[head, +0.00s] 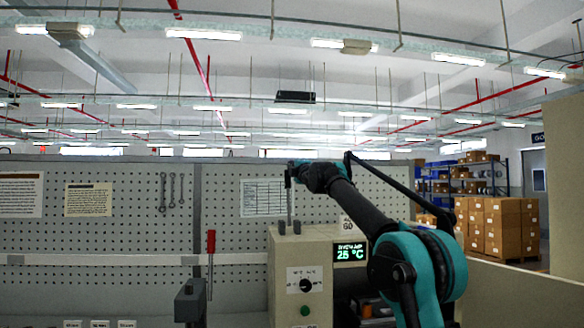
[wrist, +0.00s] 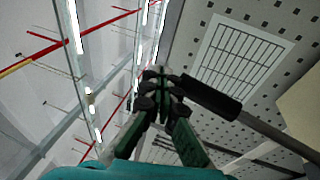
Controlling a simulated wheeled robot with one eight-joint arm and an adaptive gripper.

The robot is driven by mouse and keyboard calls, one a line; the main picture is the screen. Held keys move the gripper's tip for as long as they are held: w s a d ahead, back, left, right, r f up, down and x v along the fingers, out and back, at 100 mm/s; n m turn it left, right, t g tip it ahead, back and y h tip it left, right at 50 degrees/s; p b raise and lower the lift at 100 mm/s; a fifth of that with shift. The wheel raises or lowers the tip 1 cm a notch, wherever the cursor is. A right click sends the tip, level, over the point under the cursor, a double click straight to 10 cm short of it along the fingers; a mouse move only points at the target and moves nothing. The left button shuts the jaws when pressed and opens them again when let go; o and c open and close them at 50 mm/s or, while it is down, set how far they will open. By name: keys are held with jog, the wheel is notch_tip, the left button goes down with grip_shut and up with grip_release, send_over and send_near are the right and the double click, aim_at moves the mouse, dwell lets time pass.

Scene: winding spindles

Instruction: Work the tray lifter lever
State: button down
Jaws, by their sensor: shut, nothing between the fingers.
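An upright lever with a black grip (head: 289,176) on a grey rod stands on top of a beige machine box (head: 300,262), between two dark stubs. A second lever with a red handle (head: 211,241) rises beside a dark grey block (head: 190,302) to the left. My gripper (head: 296,168) is at the height of the black grip, just right of it. In the wrist view my gripper (wrist: 163,78) is shut and empty, and the black grip (wrist: 212,99) slants right beside the fingertips. I cannot tell whether they touch.
The box carries a green display (head: 350,253) reading 25 °C, a dial (head: 305,285) and a green button (head: 305,311). A pegboard (head: 120,240) with wrenches and papers stands behind. Cartons (head: 500,225) are stacked at the far right.

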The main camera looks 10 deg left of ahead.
jog(key=shift+w+a+f, duration=0.1)
jog(key=shift+w+a, duration=0.05)
jog(key=shift+w, duration=0.4)
jog(key=shift+w+a+f, duration=0.1)
jog(key=shift+w+a, duration=0.05)
jog(key=shift+w, duration=0.35)
jog(key=s+d+r, duration=0.6)
jog(key=s+r, duration=0.1)
jog(key=s, duration=0.3)
jog(key=shift+s, duration=0.35)
